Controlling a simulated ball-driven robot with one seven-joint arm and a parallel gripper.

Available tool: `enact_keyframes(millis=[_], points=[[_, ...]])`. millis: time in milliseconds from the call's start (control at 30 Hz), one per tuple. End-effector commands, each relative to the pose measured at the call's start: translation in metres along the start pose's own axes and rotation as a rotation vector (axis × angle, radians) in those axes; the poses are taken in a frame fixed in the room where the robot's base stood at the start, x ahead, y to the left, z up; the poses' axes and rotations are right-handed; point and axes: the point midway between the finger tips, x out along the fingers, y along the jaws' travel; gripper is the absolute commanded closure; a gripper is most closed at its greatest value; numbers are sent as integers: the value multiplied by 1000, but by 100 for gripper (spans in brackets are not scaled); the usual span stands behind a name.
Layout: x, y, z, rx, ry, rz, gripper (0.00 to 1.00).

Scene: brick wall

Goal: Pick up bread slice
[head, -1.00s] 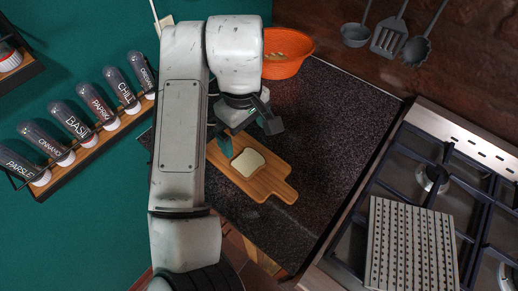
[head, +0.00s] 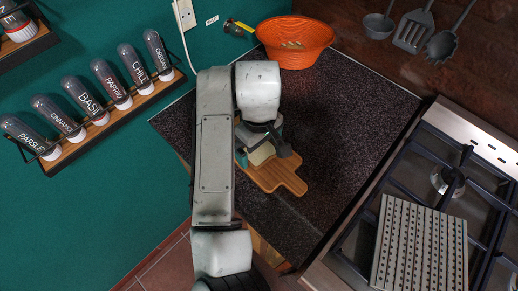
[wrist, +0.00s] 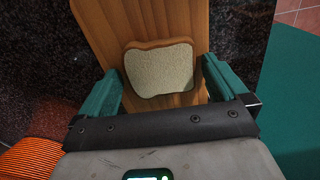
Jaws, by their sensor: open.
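The bread slice (wrist: 160,70) lies flat on the wooden cutting board (wrist: 116,22) in the wrist view. In the head view, part of the bread slice (head: 261,154) shows, with the rest hidden by my arm. My gripper (wrist: 162,82) is open, with one green finger on each side of the slice and the wood visible between finger and bread on the right. In the head view, my gripper (head: 262,150) is over the upper part of the cutting board (head: 277,178). I cannot tell its exact height above the board.
An orange basket (head: 295,40) stands at the back of the dark counter (head: 330,120). A gas stove (head: 440,185) with a perforated metal plate is on the right. A rack of spice jars (head: 100,95) is on the green wall. The counter right of the board is clear.

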Motion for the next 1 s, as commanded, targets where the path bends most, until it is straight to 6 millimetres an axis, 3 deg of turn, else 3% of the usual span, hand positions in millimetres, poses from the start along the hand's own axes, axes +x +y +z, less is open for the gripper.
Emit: enact_keyframes(millis=[167,633,1000], points=[[0,0,0,0,0,0,1],[0,0,0,0,0,0,46],[-5,0,0,0,1,1,47]])
